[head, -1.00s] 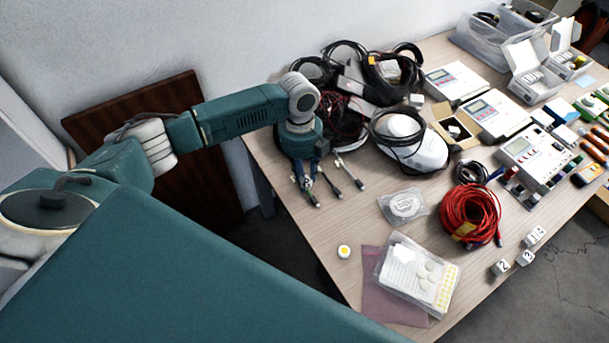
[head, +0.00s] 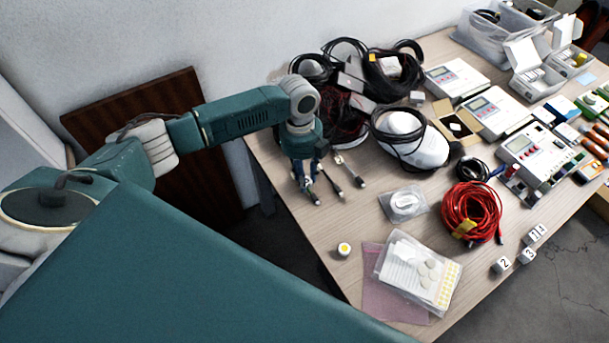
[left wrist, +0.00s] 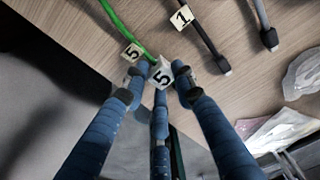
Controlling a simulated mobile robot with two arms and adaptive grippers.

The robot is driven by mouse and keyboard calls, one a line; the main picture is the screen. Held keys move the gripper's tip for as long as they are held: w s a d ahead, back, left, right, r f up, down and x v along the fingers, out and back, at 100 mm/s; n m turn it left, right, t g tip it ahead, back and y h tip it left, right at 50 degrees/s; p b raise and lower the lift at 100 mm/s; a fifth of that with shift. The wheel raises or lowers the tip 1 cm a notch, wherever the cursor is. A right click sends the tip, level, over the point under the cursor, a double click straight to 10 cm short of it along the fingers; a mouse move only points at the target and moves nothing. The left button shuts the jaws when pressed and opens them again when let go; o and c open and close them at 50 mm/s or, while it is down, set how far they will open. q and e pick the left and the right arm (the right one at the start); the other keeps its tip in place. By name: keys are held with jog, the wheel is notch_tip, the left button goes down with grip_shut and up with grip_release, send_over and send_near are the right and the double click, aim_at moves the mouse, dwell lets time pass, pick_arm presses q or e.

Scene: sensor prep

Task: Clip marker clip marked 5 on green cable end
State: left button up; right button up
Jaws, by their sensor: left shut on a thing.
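My left gripper (head: 308,186), with blue fingers, also shows in the left wrist view (left wrist: 160,80). It is shut on a white marker clip marked 5 (left wrist: 161,76). The green cable (left wrist: 124,27) runs down from the top of the wrist view to the clip at the fingertips. Its end is hidden behind the clip and fingers, so I cannot tell whether the clip is around the cable or only against it. A second, cream tag marked 5 (left wrist: 132,53) sits beside the green cable, left of the held clip. My right gripper is out of view.
A black cable with a tag marked 1 (left wrist: 182,17) and a grey-tipped cable (left wrist: 267,33) lie right of the green cable. White cubes marked 2 (head: 501,265) and 3 (head: 527,256) lie at the right edge. Table is clear near the yellow-topped round piece (head: 344,249).

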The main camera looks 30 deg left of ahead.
pick_arm(q)
jog(key=shift+f, duration=0.15)
jog(key=shift+c, duration=0.8)
jog(key=o, duration=1)
jog(key=shift+o, duration=0.2)
notch_tip(320, 180, up, 6)
jog(key=p, duration=0.5)
jog(key=shift+p, duration=0.4)
